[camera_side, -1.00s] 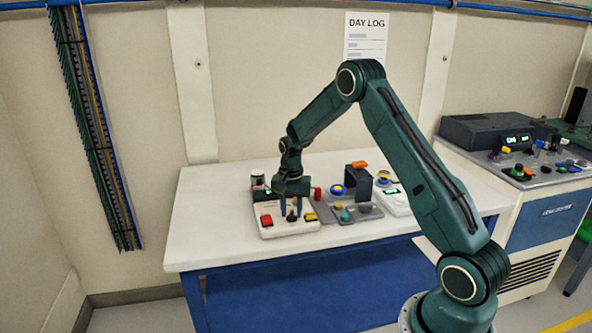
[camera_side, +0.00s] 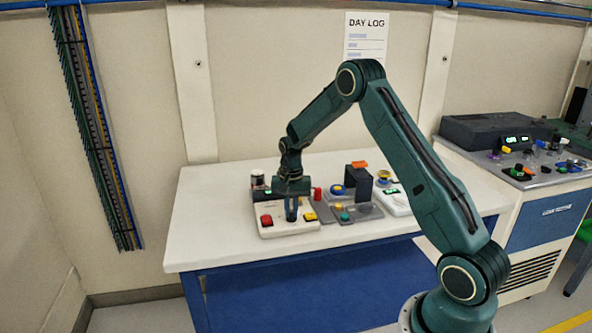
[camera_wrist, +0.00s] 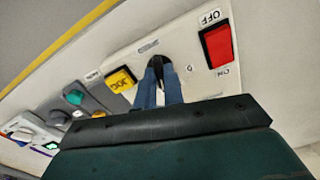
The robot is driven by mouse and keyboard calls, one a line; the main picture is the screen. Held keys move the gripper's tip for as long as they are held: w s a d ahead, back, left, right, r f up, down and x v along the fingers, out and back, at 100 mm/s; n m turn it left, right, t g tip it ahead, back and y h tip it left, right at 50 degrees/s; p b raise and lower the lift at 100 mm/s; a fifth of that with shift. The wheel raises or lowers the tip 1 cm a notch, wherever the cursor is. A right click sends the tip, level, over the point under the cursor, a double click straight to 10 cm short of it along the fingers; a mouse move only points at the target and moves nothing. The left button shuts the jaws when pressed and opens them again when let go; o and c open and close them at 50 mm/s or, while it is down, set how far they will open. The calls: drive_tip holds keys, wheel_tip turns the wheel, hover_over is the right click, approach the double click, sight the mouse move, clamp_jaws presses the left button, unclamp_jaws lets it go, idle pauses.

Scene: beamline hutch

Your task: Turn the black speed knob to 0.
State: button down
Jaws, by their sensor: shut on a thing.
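The black speed knob (camera_wrist: 156,61) stands on a white control box (camera_side: 270,230) on the table. My gripper (camera_side: 291,212) points straight down over the box. Its blue fingers are shut on the knob, and they hide most of it in the side view. In the wrist view my gripper (camera_wrist: 158,78) has one finger on each side of the knob. A small "0" mark is printed on the panel to the right of the knob there. The knob's pointer is hidden, so I cannot tell its setting.
A red OFF/ON switch (camera_wrist: 217,46) and a yellow button (camera_wrist: 120,79) flank the knob closely. Grey boxes with a green button (camera_side: 344,216) and a blue knob (camera_side: 337,190) stand to the right. The table's left side (camera_side: 210,215) is clear.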

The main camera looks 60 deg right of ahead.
drive_tip(key=n, duration=0.3)
drive_tip(key=shift+n, duration=0.4)
drive_tip(key=n, duration=0.3)
drive_tip(key=shift+n, duration=0.3)
drive_tip(key=n, duration=0.3)
drive_tip(key=shift+n, duration=2.2)
drive_tip(key=c, duration=1.5)
unclamp_jaws()
drive_tip(key=shift+r, duration=0.2)
